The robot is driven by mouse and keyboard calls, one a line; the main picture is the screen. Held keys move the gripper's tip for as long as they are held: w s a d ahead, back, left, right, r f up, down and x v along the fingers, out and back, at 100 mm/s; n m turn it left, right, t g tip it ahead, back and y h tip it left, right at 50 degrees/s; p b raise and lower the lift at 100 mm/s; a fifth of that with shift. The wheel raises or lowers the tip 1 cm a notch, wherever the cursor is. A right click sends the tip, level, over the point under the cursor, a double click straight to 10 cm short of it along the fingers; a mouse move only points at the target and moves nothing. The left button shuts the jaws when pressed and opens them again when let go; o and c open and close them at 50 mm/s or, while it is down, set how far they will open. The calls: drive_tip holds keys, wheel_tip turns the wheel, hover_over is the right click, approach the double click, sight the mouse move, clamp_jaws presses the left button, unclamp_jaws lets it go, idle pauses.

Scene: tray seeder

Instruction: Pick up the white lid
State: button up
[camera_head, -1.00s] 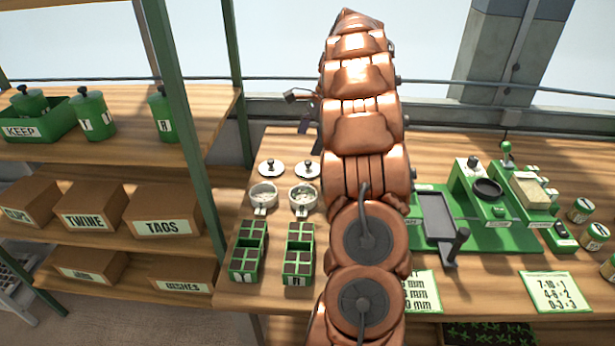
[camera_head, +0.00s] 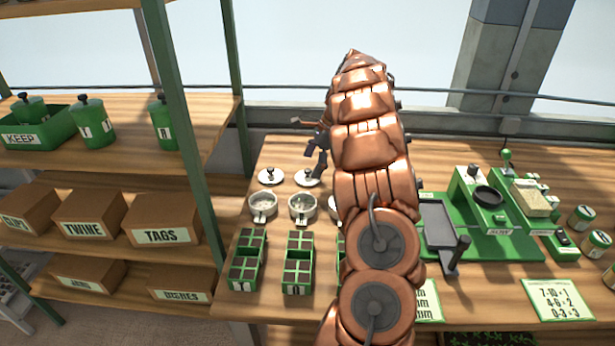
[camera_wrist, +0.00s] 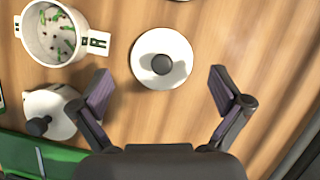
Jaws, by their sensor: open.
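A round white lid (camera_wrist: 176,79) with a dark knob lies flat on the wooden bench in the wrist view, just ahead of and between my fingertips. My gripper (camera_wrist: 161,84) is open and empty, with one finger on each side and no visible contact with the lid. In the head view, two white lids with dark knobs lie side by side on the bench, a left one (camera_head: 264,180) and a right one (camera_head: 299,182). My gripper (camera_head: 319,160) hangs close to the right one. Which of them the wrist view centres on I cannot tell for certain.
White pots (camera_head: 262,207) stand before the lids; one pot (camera_wrist: 24,45) holds green bits. Another white round vessel (camera_wrist: 62,103) with a dark knob is near my left finger. Green seed trays (camera_head: 299,262) lie in front. A green machine (camera_head: 490,240) stands right. Another lid edge shows at the wrist view's top.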

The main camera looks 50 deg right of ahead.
sight(308, 175)
drive_tip(key=shift+x, duration=1.3)
drive_tip(key=shift+c, duration=0.3)
drive_tip(key=c, duration=1.2)
drive_tip(key=shift+a+f, duration=0.1)
drive_tip(key=shift+c, duration=1.1)
